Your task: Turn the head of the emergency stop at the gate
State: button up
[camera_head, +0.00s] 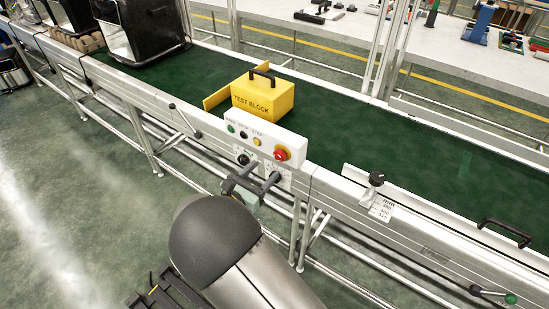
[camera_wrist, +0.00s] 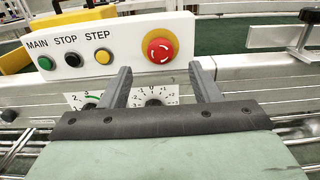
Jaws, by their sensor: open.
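The emergency stop (camera_head: 281,154) has a red round head on a yellow base, at the right end of a white control box on the conveyor's near side. It also shows in the wrist view, where its red head (camera_wrist: 161,50) faces me with pale marks on it. My gripper (camera_head: 259,172) is in front of the box, just below the emergency stop. In the wrist view its two dark fingers (camera_wrist: 160,74) are spread apart with nothing between them. Their tips lie below and to either side of the red head, apart from it. A yellow gate plate (camera_head: 218,99) stands across the belt.
Green, black and yellow buttons (camera_wrist: 73,59) sit left of the emergency stop. Dial plates with black knobs (camera_wrist: 153,104) lie below, behind the fingers. A yellow test block (camera_head: 263,97) stands on the green belt (camera_head: 350,150). A clamp knob (camera_head: 376,179) rises from the rail at right.

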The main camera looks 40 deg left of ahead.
aim_at(278, 157)
jog(key=w, duration=0.7)
jog(key=c, duration=1)
